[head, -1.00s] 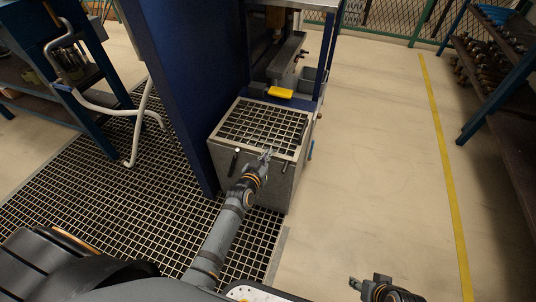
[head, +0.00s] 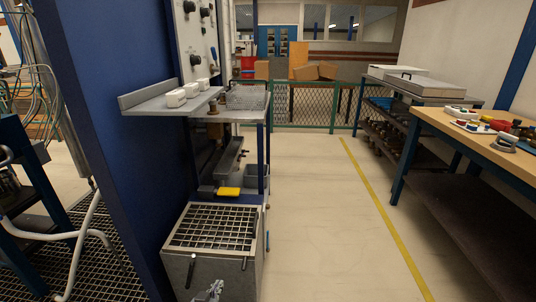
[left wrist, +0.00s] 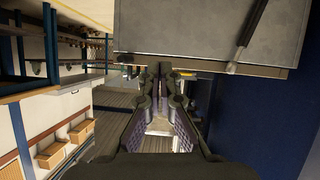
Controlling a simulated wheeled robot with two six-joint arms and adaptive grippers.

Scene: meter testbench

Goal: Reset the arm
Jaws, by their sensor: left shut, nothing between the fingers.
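My left gripper (head: 213,291) shows at the bottom edge of the head view, in front of the grey box with a grid top (head: 212,228). Its fingers are shut and hold nothing. In the left wrist view the left gripper (left wrist: 163,75) points away from the camera, with the box's grey side (left wrist: 190,30) above it. Whether it touches the box I cannot tell. Most of my left arm is outside the head view. My right gripper is not in view.
A blue panel (head: 100,130) stands left of the box. A shelf with white meters (head: 183,97) and a yellow-handled item (head: 229,192) are behind it. A workbench (head: 490,141) stands at right. The floor between, with a yellow line (head: 385,215), is clear.

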